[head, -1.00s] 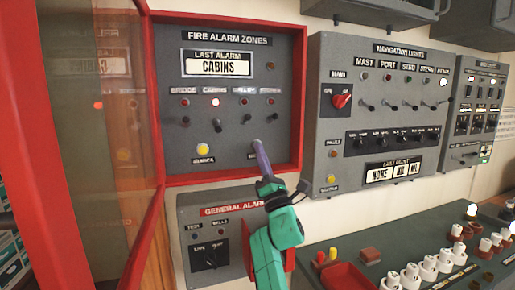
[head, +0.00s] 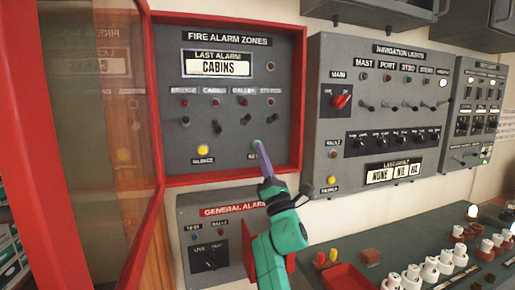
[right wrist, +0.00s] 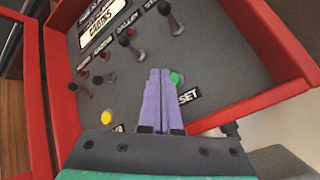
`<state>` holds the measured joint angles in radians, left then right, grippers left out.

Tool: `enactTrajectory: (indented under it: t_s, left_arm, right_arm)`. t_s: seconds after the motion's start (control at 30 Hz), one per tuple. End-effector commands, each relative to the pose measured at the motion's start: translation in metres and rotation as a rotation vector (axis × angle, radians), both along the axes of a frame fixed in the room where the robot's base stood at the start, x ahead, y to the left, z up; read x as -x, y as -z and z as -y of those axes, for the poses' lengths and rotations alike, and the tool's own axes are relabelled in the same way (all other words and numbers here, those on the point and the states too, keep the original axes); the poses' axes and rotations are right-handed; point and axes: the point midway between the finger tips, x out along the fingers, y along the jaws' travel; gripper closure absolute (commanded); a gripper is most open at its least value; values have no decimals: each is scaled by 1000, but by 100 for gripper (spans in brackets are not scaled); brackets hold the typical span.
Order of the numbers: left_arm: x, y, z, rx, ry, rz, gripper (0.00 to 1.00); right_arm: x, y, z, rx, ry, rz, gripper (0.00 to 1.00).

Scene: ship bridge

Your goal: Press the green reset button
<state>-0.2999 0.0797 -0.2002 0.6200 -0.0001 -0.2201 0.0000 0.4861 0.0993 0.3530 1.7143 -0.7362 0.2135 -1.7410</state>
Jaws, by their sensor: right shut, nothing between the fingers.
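The green reset button (head: 256,143) is at the lower right of the grey fire alarm zones panel (head: 225,95). It also shows in the right wrist view (right wrist: 177,78), just right of my fingertips, partly covered by them. My right gripper (head: 260,153) is shut and empty, its purple fingers pointing up at the panel just below the button. I cannot tell whether the tips touch the button. The panel's "RESET" label is partly hidden by the fingers in the head view. My left gripper is not in view.
A red frame surrounds the panel, with its glazed red door (head: 100,130) open at the left. A yellow silence button (head: 203,150) and several toggles are nearby. The general alarm box (head: 205,240) is below, the navigation lights panel (head: 375,120) to the right, and a console with controls at lower right.

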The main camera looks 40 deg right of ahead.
Motion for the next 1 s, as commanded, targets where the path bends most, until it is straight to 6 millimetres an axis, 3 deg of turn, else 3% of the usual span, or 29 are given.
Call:
enactTrajectory:
  t_s: [0.27, 0.73, 1.0]
  left_arm:
    - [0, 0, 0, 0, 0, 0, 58]
    - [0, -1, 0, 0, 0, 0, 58]
    - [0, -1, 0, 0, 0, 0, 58]
  right_arm:
    - [4, 0, -1, 1, 1, 0, 100]
    - [46, 0, -16, 1, 0, 0, 100]
    - [47, 0, -16, 0, 0, 0, 100]
